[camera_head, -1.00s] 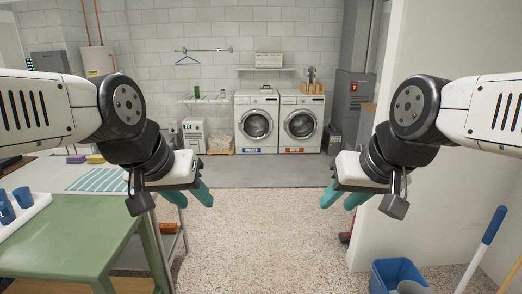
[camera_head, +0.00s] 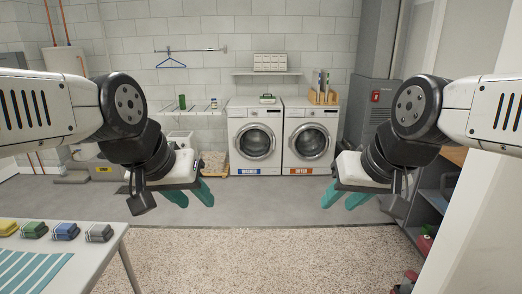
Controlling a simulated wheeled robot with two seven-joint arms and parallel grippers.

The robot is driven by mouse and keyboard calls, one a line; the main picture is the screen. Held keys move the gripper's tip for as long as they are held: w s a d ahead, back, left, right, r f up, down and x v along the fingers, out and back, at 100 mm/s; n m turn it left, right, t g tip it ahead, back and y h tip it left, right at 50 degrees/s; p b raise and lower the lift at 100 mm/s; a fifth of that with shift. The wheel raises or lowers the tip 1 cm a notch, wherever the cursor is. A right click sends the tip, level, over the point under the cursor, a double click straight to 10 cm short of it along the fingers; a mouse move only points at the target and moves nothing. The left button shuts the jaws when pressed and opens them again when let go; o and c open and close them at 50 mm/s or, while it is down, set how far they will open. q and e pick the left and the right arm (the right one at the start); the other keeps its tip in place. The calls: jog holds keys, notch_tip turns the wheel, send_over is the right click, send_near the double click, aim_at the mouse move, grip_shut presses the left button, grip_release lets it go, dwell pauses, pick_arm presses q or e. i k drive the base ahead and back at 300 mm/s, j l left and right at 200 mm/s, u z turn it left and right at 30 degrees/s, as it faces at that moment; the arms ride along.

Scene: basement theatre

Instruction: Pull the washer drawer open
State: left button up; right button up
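The washer (camera_head: 255,139) stands against the back wall in the head view, a white front-loader with a round door and a blue "WASHER" label (camera_head: 249,171) low on its front. Its drawer (camera_head: 240,113) appears to be the panel at the upper left of its front; it looks closed, though it is small at this distance. The dryer (camera_head: 310,141) with an orange label stands right beside it. My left gripper (camera_head: 190,196) and my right gripper (camera_head: 345,196) have teal fingers, hang well in front of the machines and touch nothing. Both look empty, with their fingers apart.
A table (camera_head: 105,240) with folded cloths (camera_head: 66,231) stands at the lower left. A wall and a grey shelf unit (camera_head: 438,205) border the right. The speckled floor (camera_head: 250,258) and grey concrete (camera_head: 270,211) between me and the machines are clear.

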aim_at(233, 113)
jog(key=i, duration=4.25)
jog(key=i+l+u, duration=0.15)
jog(key=i, duration=0.75)
